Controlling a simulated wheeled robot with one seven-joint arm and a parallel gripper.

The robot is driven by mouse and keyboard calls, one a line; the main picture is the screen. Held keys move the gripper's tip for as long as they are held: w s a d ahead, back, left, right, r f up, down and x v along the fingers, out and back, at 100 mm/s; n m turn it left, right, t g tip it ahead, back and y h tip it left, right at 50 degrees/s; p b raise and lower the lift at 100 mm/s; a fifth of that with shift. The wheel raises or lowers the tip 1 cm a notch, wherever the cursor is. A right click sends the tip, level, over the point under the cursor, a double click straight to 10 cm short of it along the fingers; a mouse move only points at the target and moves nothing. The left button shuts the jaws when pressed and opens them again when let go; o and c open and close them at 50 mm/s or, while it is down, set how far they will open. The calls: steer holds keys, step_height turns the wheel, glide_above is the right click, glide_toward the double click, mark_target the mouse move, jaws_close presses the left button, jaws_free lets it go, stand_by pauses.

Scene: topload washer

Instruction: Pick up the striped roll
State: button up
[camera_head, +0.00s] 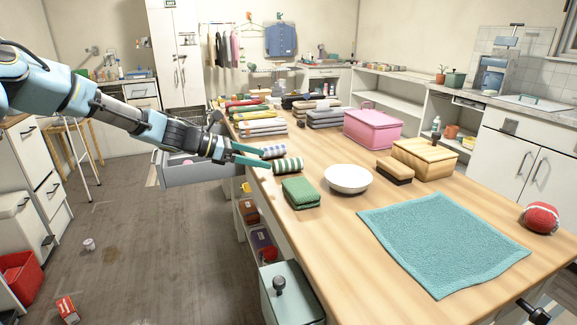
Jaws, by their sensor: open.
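Two striped rolls lie near the left edge of the wooden table. One is a green-and-white striped roll (289,165). Just behind it is a blue-and-white striped roll (275,151). My gripper (265,159) reaches in from the left with teal fingers, open and with nothing seen between them. Its fingertips are at the left ends of the two rolls in the picture, the lower one overlapping the green-striped roll's end. I cannot tell whether they touch.
A folded green cloth (300,192) lies in front of the rolls, with a white bowl (348,178) to the right. Stacks of folded cloths (262,127) stand behind. A pink box (371,128), a brush (394,171) and a wooden box (425,157) stand farther right. A teal towel (440,240) covers the front.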

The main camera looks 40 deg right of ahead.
mark_target(288, 164)
steer(key=p+x, duration=0.3)
steer(key=x, duration=0.6)
steer(key=shift+s+d, duration=0.15)
steer(key=shift+c, duration=0.3)
steer(key=c, duration=1.4)
